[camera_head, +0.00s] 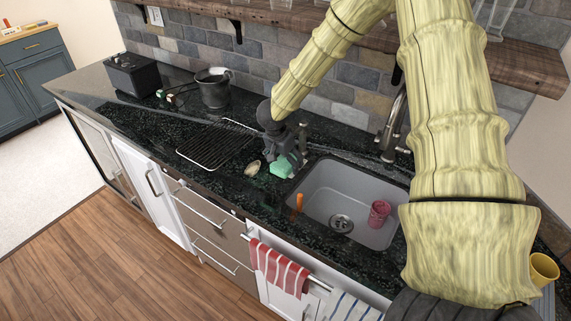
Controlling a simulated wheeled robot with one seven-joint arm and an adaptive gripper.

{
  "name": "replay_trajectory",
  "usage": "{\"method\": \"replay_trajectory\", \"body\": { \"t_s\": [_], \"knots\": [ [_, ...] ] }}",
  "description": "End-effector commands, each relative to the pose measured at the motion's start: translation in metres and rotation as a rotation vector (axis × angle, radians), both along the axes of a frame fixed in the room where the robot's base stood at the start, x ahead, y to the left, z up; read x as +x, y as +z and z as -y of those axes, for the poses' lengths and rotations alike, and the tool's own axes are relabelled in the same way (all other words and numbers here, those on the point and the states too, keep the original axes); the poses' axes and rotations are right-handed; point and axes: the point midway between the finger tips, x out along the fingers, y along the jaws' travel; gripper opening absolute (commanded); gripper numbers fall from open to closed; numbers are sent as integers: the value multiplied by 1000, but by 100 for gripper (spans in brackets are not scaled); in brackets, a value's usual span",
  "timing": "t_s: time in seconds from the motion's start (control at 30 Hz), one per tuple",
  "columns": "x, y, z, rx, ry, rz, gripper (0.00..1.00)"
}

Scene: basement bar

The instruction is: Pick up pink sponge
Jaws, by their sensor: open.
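A pink, cylinder-like object (379,214) sits in the right part of the grey sink (331,180). It looks more like a cup than a sponge, and I see no clear pink sponge. My gripper (290,163) is at the counter just left of the sink, well away from the pink object. It points down at a small green block (281,169), partly hidden by the fingers. The gripper is open; I cannot tell whether the fingers touch the green block.
A pale oval item (252,168) and a black drying rack (215,144) lie left of my gripper. An orange-handled item (299,202) is at the sink's left edge. The faucet (393,125) rises behind the sink. A dark pot (213,90) and black box (131,73) stand farther left.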

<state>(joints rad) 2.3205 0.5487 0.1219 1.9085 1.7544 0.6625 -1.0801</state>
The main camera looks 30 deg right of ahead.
Motion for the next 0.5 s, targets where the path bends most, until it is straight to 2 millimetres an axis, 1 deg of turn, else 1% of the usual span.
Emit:
{"method": "replay_trajectory", "body": {
  "t_s": [0.37,0.43,0.5],
  "knots": [
    [0,-1,0,0,-1,0,83],
    [0,-1,0,0,-1,0,73],
    [0,-1,0,0,-1,0,64]
  ]
}}
